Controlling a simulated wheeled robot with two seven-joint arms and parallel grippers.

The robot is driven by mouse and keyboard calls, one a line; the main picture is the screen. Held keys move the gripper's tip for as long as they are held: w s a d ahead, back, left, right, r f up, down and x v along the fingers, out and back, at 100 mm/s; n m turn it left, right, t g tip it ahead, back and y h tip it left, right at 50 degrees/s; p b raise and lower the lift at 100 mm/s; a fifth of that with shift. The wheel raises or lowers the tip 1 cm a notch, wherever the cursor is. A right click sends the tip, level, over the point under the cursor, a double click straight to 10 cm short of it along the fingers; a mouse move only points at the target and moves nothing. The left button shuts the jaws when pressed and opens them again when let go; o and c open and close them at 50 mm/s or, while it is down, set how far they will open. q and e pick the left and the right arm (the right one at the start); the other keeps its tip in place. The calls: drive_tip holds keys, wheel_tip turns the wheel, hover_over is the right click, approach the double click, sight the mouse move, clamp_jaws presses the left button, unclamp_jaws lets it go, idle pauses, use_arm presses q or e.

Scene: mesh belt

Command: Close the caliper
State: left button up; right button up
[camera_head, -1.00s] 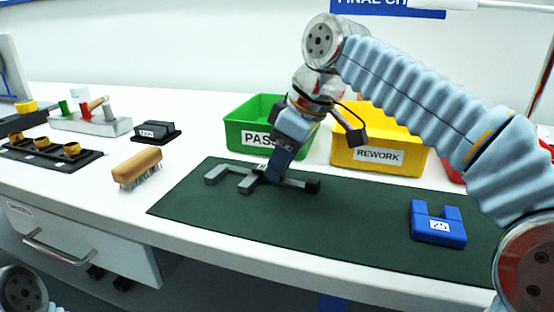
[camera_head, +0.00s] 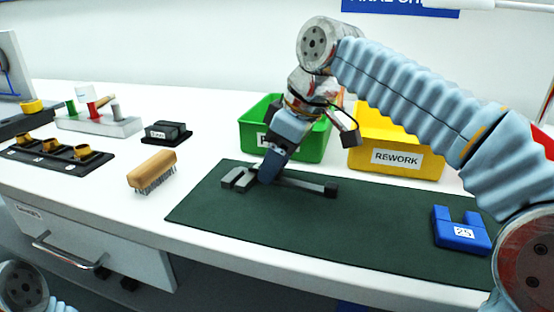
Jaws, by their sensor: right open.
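The grey caliper (camera_head: 305,184) lies on the dark green mat (camera_head: 350,226). Its beam runs to a black end block at the right, and its two jaws (camera_head: 237,179) are at the left, close together with at most a narrow gap. My right gripper (camera_head: 265,178) points down at the caliper beside the jaws, over its sliding part, which it mostly hides. The gripper is open; its fingertips are hard to make out. My left gripper is not in view; a part of my own body shows at the bottom left corner.
A blue U-shaped block (camera_head: 461,236) lies at the mat's right. A green bin (camera_head: 315,146) and a yellow REWORK bin (camera_head: 396,159) stand behind the mat. A wooden brush (camera_head: 152,171) lies left of it. Small fixtures (camera_head: 55,155) stand farther left. The mat's front is clear.

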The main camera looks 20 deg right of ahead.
drive_tip(key=shift+r, duration=0.1)
drive_tip(key=shift+s+d+r, duration=0.1)
drive_tip(key=shift+d+r, duration=0.05)
drive_tip(key=shift+r, duration=0.2)
drive_tip(key=v, duration=1.2)
drive_tip(key=shift+r, duration=0.4)
drive_tip(key=shift+s, duration=0.1)
